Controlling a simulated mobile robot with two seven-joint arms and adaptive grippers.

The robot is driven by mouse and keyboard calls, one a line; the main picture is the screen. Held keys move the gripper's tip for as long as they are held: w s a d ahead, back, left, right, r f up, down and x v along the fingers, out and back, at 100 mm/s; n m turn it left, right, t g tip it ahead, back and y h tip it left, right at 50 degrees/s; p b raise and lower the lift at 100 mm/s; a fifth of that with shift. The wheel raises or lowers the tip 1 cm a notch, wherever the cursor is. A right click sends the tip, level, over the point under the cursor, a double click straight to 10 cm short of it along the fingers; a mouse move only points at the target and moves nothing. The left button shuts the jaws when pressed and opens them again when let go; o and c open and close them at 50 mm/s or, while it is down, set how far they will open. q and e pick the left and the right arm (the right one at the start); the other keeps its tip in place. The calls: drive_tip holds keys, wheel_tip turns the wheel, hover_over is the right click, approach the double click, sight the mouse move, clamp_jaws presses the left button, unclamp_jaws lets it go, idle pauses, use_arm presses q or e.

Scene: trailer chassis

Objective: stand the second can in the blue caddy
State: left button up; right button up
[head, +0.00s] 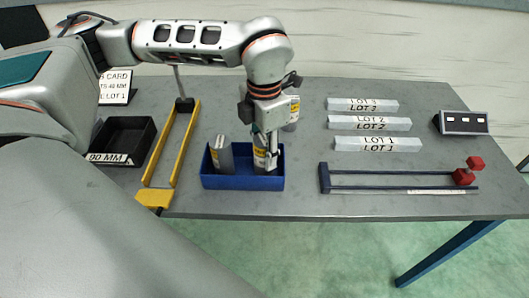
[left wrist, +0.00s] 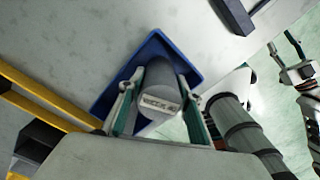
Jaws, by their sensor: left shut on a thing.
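The blue caddy (head: 243,183) stands near the table's front edge; it also shows in the left wrist view (left wrist: 112,92). One grey can (head: 221,156) with a yellow label stands in its left part. My left gripper (head: 271,158) points down over the right part, shut on a second grey can (head: 260,158). This can appears upright, its lower end hidden by the caddy's front wall, so I cannot tell whether it touches the floor. In the left wrist view the held can (left wrist: 162,92) sits between both fingers. My right gripper (left wrist: 285,45) seems to show at that view's right edge.
A grey can-like thing with a yellow label (head: 293,108) is partly hidden behind my left gripper. A yellow frame (head: 157,165) and black bin (head: 123,140) lie left.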

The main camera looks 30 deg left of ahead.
use_arm(q)
drive_tip(key=shift+f, duration=0.3)
drive_tip(key=shift+f, duration=0.15)
drive_tip(key=o, duration=1.3)
wheel_tip(320, 180, up, 12)
drive_tip(key=shift+r+p, duration=0.15)
drive_tip(key=shift+p, duration=0.25)
